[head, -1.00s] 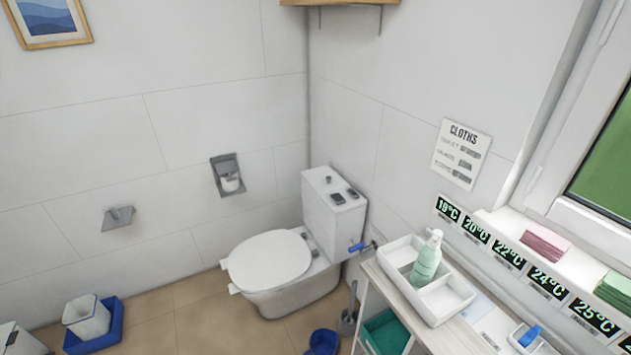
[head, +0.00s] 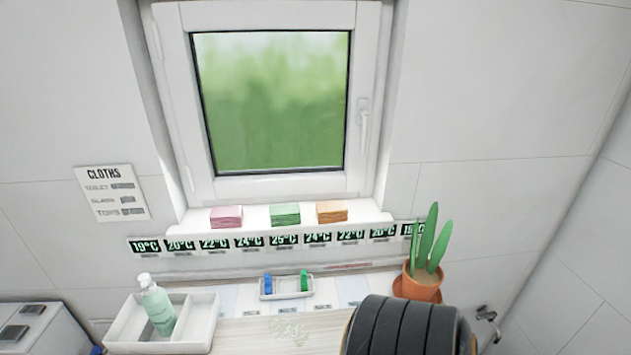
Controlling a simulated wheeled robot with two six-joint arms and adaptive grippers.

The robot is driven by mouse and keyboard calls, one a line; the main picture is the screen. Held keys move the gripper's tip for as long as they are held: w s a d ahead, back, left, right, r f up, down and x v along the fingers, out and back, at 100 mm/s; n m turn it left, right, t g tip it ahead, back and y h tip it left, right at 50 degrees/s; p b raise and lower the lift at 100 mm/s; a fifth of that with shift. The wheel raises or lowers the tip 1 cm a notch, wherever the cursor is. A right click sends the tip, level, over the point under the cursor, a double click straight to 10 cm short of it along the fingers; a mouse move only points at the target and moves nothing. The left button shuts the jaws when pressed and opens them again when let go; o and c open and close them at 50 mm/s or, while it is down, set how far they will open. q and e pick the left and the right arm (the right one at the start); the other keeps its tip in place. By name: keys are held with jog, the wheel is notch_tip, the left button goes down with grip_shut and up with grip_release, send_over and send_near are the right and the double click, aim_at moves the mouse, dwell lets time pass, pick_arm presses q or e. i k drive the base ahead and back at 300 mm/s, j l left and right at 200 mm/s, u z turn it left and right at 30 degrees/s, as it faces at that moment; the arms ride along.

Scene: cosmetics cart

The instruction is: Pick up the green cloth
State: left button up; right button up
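The green cloth (head: 285,213) lies folded on the white window sill, in the middle of a row of three. A pink cloth (head: 226,216) lies to its left and an orange cloth (head: 331,211) to its right, each apart from it. Neither of my grippers shows in the head view. A dark ribbed rounded shape stands at the bottom right, probably part of my arm; no fingers show on it.
A strip of temperature labels (head: 283,240) runs below the sill. On the cart top (head: 250,335) stand a white divided tray (head: 197,327) with a pale green bottle (head: 158,305), a small tray (head: 286,294) with blue and green items, and a potted plant (head: 421,281). A cloths sign (head: 111,193) hangs left.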

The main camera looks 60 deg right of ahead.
aim_at(287, 214)
jog(key=z, duration=1.75)
